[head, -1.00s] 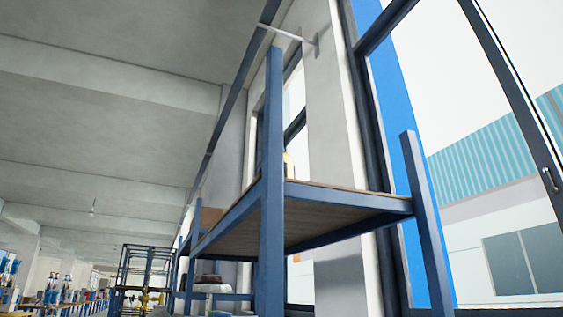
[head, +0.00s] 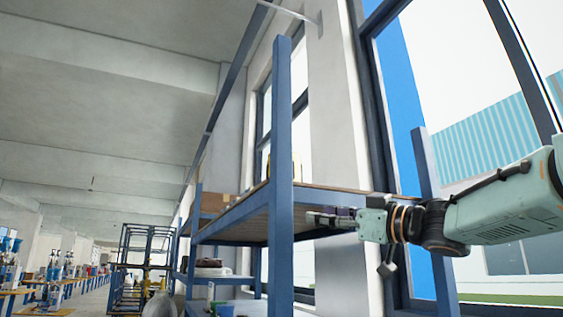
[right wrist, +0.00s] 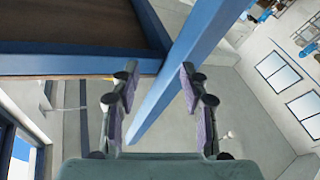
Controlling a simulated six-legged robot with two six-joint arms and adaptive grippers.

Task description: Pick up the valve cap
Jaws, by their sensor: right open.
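I cannot make out a valve cap for certain in either view. My right gripper (head: 318,217) reaches in from the right in the head view, by the blue shelf post (head: 281,150) and the edge of the upper wooden shelf (head: 325,196). In the right wrist view its two fingers (right wrist: 158,75) are apart with nothing held between them. The blue post (right wrist: 180,85) runs slantwise behind the fingers in that view. My left gripper is not in view.
The blue rack frame stands close to the gripper. A cardboard box (head: 218,202) sits farther along the rack. Lower shelves hold a pale round thing (head: 208,263) and bins (head: 236,308). Tall windows are at the right; an aisle opens at the left.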

